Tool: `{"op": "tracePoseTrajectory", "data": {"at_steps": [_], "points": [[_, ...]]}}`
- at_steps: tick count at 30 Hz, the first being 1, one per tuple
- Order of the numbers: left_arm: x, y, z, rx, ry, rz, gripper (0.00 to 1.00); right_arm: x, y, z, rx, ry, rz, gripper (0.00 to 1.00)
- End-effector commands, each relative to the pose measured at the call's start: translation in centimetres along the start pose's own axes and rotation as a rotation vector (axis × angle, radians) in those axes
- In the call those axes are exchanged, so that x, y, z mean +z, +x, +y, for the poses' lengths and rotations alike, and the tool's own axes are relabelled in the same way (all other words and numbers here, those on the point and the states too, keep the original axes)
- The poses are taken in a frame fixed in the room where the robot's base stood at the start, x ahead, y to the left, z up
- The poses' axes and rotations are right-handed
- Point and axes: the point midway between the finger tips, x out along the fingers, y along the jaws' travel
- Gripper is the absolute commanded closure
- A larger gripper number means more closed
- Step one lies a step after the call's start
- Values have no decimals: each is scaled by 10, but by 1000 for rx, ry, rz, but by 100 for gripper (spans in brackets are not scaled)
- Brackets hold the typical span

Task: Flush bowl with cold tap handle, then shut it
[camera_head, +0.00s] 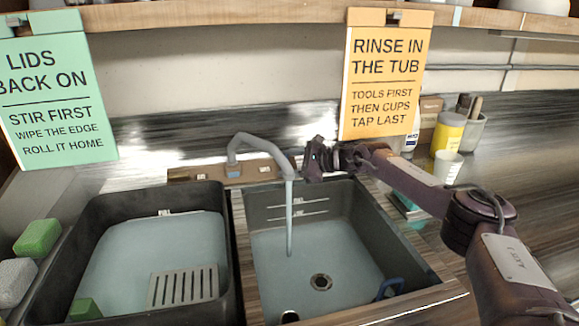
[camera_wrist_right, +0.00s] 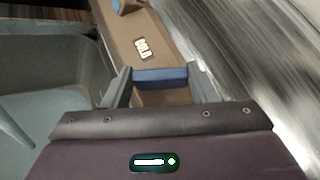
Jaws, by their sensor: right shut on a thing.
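The grey tap (camera_head: 262,152) stands behind the two basins, and a water stream (camera_head: 289,220) runs from its spout into the right sink bowl (camera_head: 350,235). My right gripper (camera_head: 310,162) is at the tap ledge just right of the spout. In the right wrist view, my right gripper (camera_wrist_right: 162,84) is shut on a blue handle (camera_wrist_right: 160,77), one finger on each side. A COLD label (camera_wrist_right: 143,47) is on the brown ledge beside that handle. In the head view my gripper hides the handle. My left gripper is out of view.
A black tub (camera_head: 75,245) with a slotted grey plate (camera_head: 183,286) is on the left. Green and white sponges stand by its left edge. A blue item (camera_head: 388,288) sits in the bowl's front right corner. A yellow jar (camera_head: 448,132) and white cup (camera_head: 446,166) stand behind my right arm.

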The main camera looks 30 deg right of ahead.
Motion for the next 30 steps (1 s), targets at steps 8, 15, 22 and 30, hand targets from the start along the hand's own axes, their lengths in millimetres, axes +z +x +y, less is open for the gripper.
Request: {"op": "tracePoseTrajectory", "data": {"at_steps": [8,15,22,30], "points": [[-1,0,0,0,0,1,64,0,0,0,8,-7,1,70],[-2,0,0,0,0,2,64,0,0,0,7,-7,1,41],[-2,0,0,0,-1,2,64,0,0,0,7,-6,0,25],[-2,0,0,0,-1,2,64,0,0,0,7,-6,0,25]]}}
